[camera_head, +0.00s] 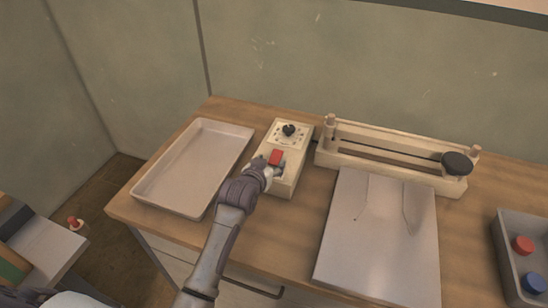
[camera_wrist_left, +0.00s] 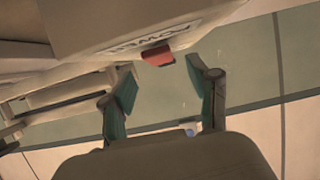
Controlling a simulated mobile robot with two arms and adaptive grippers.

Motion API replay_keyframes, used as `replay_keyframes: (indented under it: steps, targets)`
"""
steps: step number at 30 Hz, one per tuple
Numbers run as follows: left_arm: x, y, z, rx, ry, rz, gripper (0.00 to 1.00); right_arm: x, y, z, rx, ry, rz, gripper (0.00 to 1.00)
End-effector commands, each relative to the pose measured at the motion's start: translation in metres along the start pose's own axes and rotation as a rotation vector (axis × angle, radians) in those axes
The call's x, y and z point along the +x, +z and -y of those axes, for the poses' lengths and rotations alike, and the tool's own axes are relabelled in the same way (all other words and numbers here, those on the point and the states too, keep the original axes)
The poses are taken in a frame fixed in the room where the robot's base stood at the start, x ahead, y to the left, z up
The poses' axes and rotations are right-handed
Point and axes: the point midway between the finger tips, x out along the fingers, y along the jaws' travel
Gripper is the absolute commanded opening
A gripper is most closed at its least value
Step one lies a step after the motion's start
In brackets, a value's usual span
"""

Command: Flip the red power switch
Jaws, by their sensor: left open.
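The red power switch (camera_head: 275,157) is on the top face of a cream control box (camera_head: 287,185), below a black dial (camera_head: 289,130). My left gripper (camera_head: 272,168) is at the near side of the switch, with its fingertips close to it. In the left wrist view, the red switch (camera_wrist_left: 158,55) sticks out from the box edge beside partly visible lettering. There my left gripper (camera_wrist_left: 161,72) is open, with its two green-padded fingers apart and the switch between and just beyond the tips. I cannot tell whether they touch it. My right gripper is not in view.
A pale empty tray (camera_head: 146,190) lies left of the box on the wooden table (camera_head: 290,235). A cream frame with a black knob (camera_head: 457,163) stands right, behind a light plate (camera_head: 380,250). A grey bin (camera_head: 507,262) holds red and blue round items.

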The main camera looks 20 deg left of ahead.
Motion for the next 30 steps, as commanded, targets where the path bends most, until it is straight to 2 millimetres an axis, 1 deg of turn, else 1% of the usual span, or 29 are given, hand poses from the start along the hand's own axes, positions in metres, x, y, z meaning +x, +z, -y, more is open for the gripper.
replay_keyframes:
  steps: [1, 3, 6, 9, 13, 19, 20, 30]
  targets:
    - [0.01, -0.001, 0.0, -0.001, 0.0, 0.001, 0.6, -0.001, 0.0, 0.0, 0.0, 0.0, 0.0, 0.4]
    - [0.021, -0.001, 0.0, 0.0, 0.0, 0.002, 0.6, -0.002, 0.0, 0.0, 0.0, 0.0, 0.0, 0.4]
    - [0.032, 0.0, 0.0, 0.0, 0.0, 0.001, 0.6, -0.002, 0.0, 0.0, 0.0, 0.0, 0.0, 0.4]
    - [0.039, 0.0, 0.0, 0.0, 0.0, 0.001, 0.6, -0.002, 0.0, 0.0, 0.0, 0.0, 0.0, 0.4]
    - [0.042, 0.0, 0.0, 0.0, 0.0, 0.001, 0.6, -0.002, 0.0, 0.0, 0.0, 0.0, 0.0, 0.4]
    - [0.042, 0.001, 0.0, 0.0, 0.0, 0.001, 0.6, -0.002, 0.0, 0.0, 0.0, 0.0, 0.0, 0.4]
    - [0.042, 0.001, 0.0, 0.0, 0.0, 0.001, 0.59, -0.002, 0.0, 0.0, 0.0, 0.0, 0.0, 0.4]
    - [0.042, 0.001, 0.0, 0.0, 0.0, 0.001, 0.02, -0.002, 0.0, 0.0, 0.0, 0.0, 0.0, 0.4]
